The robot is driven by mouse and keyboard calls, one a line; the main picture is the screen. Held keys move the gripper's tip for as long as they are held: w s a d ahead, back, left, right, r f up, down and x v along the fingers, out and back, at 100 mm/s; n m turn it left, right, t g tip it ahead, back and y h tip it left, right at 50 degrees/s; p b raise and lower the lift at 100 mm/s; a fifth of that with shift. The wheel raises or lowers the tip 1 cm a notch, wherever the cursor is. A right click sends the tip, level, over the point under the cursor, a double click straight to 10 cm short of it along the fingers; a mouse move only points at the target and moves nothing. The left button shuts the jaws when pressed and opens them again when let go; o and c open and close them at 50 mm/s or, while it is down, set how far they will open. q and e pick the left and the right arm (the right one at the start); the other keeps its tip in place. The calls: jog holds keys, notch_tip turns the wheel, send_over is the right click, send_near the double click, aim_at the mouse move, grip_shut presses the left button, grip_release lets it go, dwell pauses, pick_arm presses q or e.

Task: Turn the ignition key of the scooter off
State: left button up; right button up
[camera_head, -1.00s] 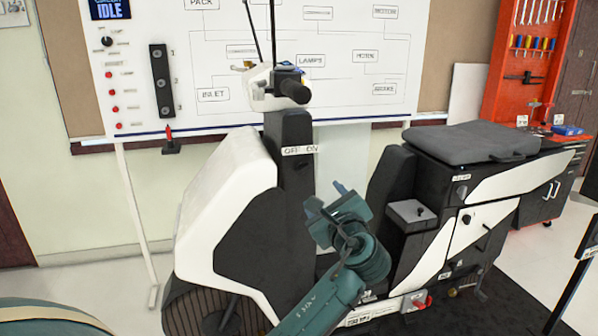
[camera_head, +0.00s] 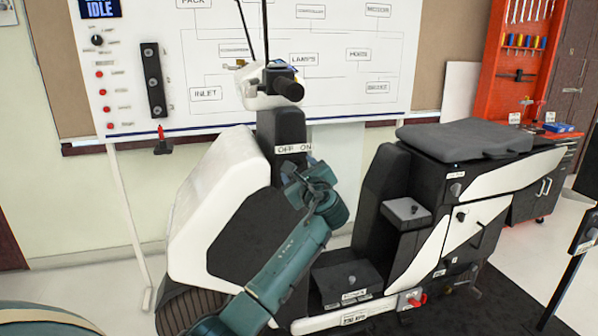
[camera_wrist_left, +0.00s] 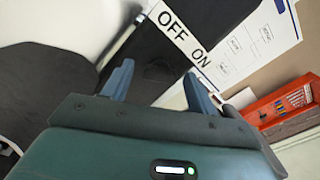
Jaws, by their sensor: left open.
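The white and black scooter (camera_head: 228,200) stands in the middle of the head view, with its handlebar (camera_head: 275,88) at the top. The white OFF ON label (camera_head: 293,149) is on its dark front column; it also shows in the left wrist view (camera_wrist_left: 182,38). My left gripper (camera_head: 293,175) is just below the label, at the column. In the left wrist view my left gripper (camera_wrist_left: 160,82) is open, its two blue fingers apart. A faint dark round shape (camera_wrist_left: 158,70) shows between them on the black panel. I cannot make out the key clearly.
A whiteboard (camera_head: 330,110) with a diagram stands behind the scooter. A seat (camera_head: 465,140) and black body lie to the right. A red tool rack (camera_head: 515,75) is at the far right. A dark post (camera_head: 575,250) stands at the right edge.

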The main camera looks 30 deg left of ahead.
pick_arm(q)
jog(key=shift+w+a, duration=0.1)
jog(key=shift+c, duration=0.2)
jog(key=c, duration=0.9)
jog(key=shift+c, duration=0.2)
pick_arm(e)
jog(key=shift+r, duration=0.1)
